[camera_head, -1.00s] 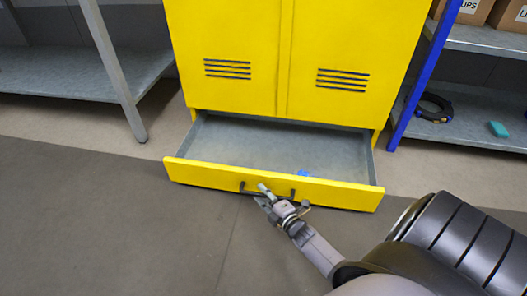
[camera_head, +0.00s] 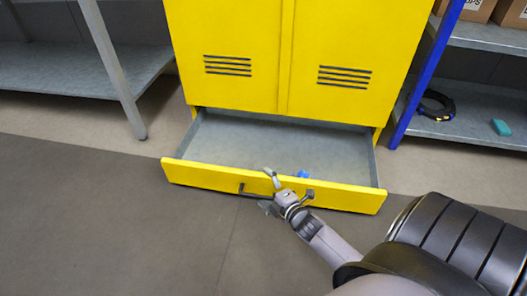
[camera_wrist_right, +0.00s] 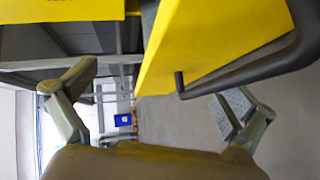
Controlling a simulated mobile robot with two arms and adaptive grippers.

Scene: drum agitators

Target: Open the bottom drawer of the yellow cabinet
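The yellow cabinet (camera_head: 300,50) stands ahead with its two upper doors shut. Its bottom drawer (camera_head: 215,176) is pulled out, showing a grey interior. The dark bar handle (camera_head: 242,188) is on the drawer front and is partly hidden by my right gripper (camera_head: 269,191). That gripper is open, its fingers spread apart at the handle. In the right wrist view, the fingers are wide apart, with the yellow drawer front (camera_wrist_right: 215,40) and dark handle (camera_wrist_right: 255,70) close ahead. I cannot tell whether a finger touches the handle. My left gripper is not in view.
A grey shelf (camera_head: 75,75) stands left, and a blue-posted shelf (camera_head: 470,125) with a cable coil (camera_head: 436,105) and a teal item (camera_head: 501,127) stands right. The floor in front at left is clear.

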